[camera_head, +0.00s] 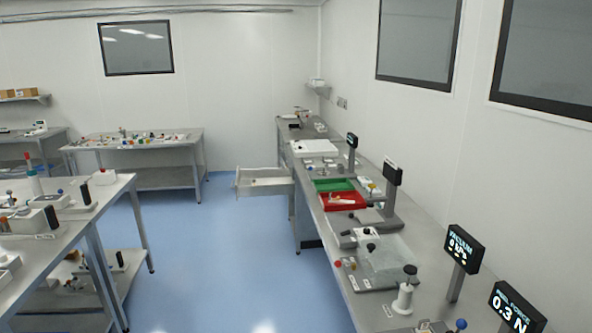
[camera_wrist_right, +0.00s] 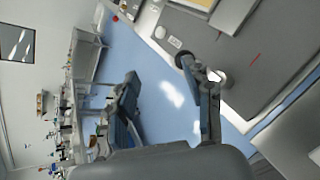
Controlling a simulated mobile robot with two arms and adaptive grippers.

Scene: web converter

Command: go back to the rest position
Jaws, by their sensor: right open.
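My right gripper (camera_wrist_right: 160,75) shows in the right wrist view with its two grey fingers spread apart. It is open and nothing is between the fingers; blue floor shows through the gap. The wrist view is turned on its side. Neither of my grippers shows in the head view, and my left gripper is not seen at all.
A long grey bench (camera_head: 427,262) runs along the right wall, with a red tray (camera_head: 343,207), a green tray (camera_head: 333,190) and several displays. A drawer (camera_head: 236,188) stands open from it. Another bench (camera_head: 102,196) stands at left. Blue floor (camera_head: 217,262) between them is clear.

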